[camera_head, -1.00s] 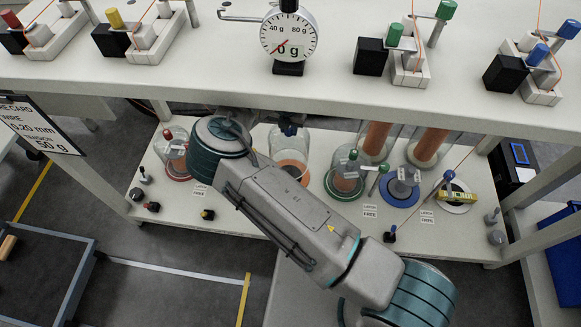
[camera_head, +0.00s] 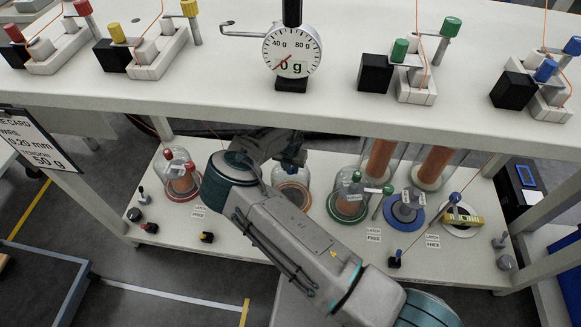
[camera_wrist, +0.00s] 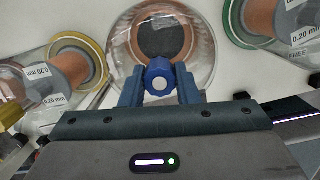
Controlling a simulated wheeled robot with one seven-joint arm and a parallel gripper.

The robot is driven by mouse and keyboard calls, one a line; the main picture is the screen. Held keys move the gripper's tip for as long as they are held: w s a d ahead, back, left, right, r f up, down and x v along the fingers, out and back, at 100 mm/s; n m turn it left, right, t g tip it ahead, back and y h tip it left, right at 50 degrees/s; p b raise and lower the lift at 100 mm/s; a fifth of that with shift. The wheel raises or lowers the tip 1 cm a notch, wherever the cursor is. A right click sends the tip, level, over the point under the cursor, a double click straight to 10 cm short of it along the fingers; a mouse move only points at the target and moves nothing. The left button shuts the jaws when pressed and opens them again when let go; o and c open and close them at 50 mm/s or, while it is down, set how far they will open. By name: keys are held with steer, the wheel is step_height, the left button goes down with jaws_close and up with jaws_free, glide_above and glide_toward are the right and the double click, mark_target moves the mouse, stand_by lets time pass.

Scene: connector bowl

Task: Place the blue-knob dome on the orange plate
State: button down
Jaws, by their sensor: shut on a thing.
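My gripper (camera_wrist: 160,88) is shut on the blue knob (camera_wrist: 159,74) of a clear dome, with a finger on each side of it in the wrist view. The clear dome (camera_wrist: 117,38) shows as a round glass outline around the orange plate (camera_wrist: 190,37), which has a dark grey centre. In the head view the orange plate (camera_head: 291,196) lies on the lower shelf with the dome's glass around and above it. I cannot tell whether the dome's rim touches the plate.
A red-knob dome (camera_head: 178,172) stands to the left and a green-knob dome (camera_head: 349,200) to the right, close by. The upper shelf (camera_head: 220,85) overhangs the back. A yellow-rimmed dome (camera_wrist: 84,44) lies left in the wrist view.

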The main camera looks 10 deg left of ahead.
steer(key=shift+f, duration=0.15)
steer(key=c, duration=1.1)
jaws_free()
steer(key=r, duration=0.2)
steer(key=r+p, duration=0.1)
steer(key=r, duration=0.2)
steer(key=s+r+p, duration=0.1)
steer(key=r, duration=0.1)
steer(key=shift+a+r, duration=0.1)
steer(key=shift+r, duration=0.3)
